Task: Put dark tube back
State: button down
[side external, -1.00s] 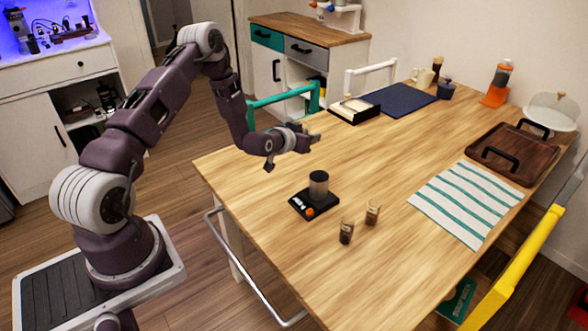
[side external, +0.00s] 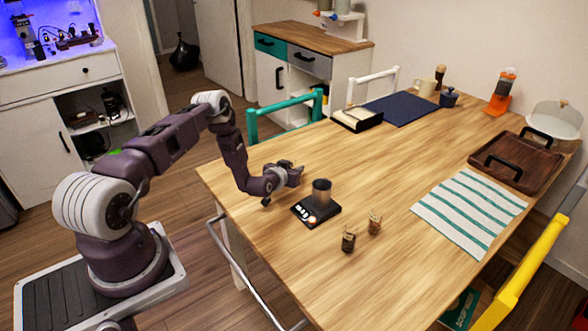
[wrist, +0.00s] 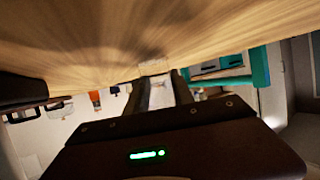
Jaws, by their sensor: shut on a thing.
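My gripper (side external: 296,172) hangs low over the near left part of the table, just behind and left of the black scale (side external: 303,213). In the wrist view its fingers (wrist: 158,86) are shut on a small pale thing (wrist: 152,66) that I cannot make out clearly. Two small stoppered tubes stand upright on the table in front of the scale: a dark one (side external: 349,240) and a lighter brown one (side external: 375,223). A grey see-through cup (side external: 321,194) stands on the scale. My gripper is apart from both tubes.
A striped cloth (side external: 468,207) and a brown tray with black handles (side external: 515,165) lie to the right. A dark blue mat (side external: 402,108), mug (side external: 427,86) and orange device (side external: 502,93) are at the back. The middle of the wooden table (side external: 395,165) is clear.

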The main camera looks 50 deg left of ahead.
jog(key=shift+f, duration=0.15)
jog(key=c, duration=1.1)
grip_release()
